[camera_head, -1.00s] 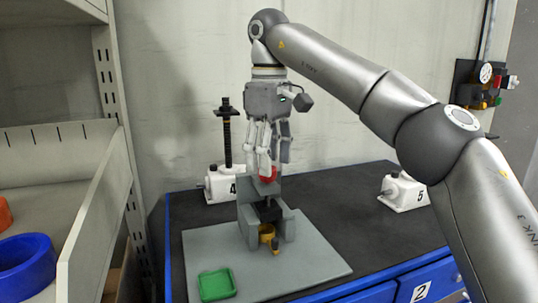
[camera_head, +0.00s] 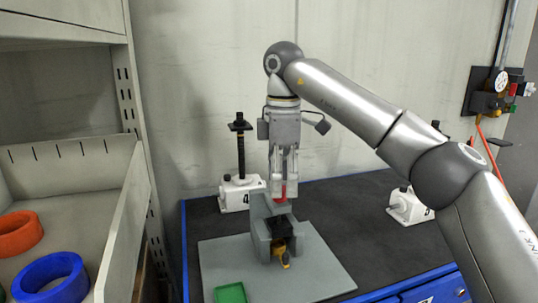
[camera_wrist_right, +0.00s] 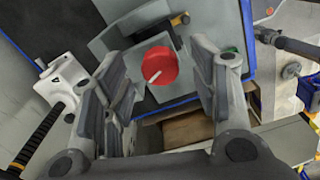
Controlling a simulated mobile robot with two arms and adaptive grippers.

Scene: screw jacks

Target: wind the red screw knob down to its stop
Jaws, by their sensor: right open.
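The red screw knob (camera_head: 279,190) sits on top of a grey fixture (camera_head: 261,232) on a light grey plate (camera_head: 315,270). My right gripper (camera_head: 284,190) points down over the knob, and its fingers partly hide it in the head view. In the right wrist view the round red knob (camera_wrist_right: 158,66) with a white pointer line shows between the open fingers (camera_wrist_right: 160,92). A gap shows on both sides of the knob there. A yellow part (camera_head: 281,255) is at the fixture's lower front. My left gripper is not in view.
A white screw jack (camera_head: 232,196) with a tall black screw stands behind left, another (camera_head: 405,208) at right. A green tray (camera_head: 231,293) lies at the plate's front left. A shelf holds orange (camera_head: 18,232) and blue (camera_head: 50,277) rings.

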